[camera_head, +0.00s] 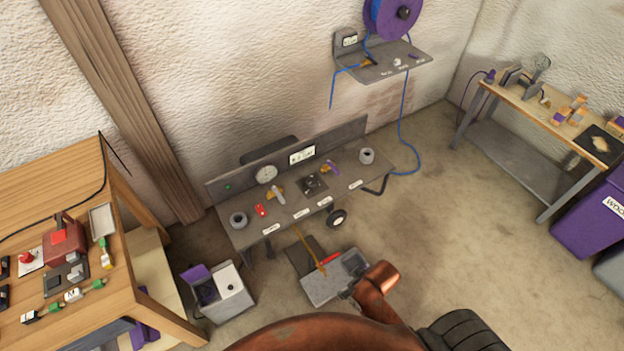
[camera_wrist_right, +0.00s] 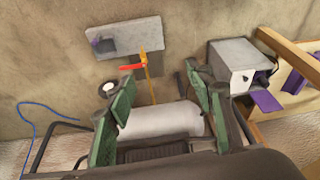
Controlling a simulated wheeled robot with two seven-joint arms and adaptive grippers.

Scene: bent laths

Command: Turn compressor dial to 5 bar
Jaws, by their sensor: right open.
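A grey panel (camera_head: 333,198) against the wall carries a round white-faced gauge (camera_head: 266,174), a red part (camera_head: 261,210), a small dark square unit (camera_head: 312,183) and grey round pieces (camera_head: 239,220), (camera_head: 367,155). Small white labels line its front edge. I cannot tell which part is the compressor dial, and the gauge reading is too small to make out. My right gripper (camera_wrist_right: 160,109) shows in the right wrist view with its green fingers apart. A pale cylinder (camera_wrist_right: 160,120) appears between them; I cannot tell its distance or any contact. My left gripper is out of view.
A grey tray (camera_head: 334,279) lies on the floor below the panel, also in the wrist view (camera_wrist_right: 125,38). A grey box with a purple flap (camera_head: 217,291) stands beside it. A wooden bench (camera_head: 70,190) is left; a blue hose (camera_head: 404,120) hangs right.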

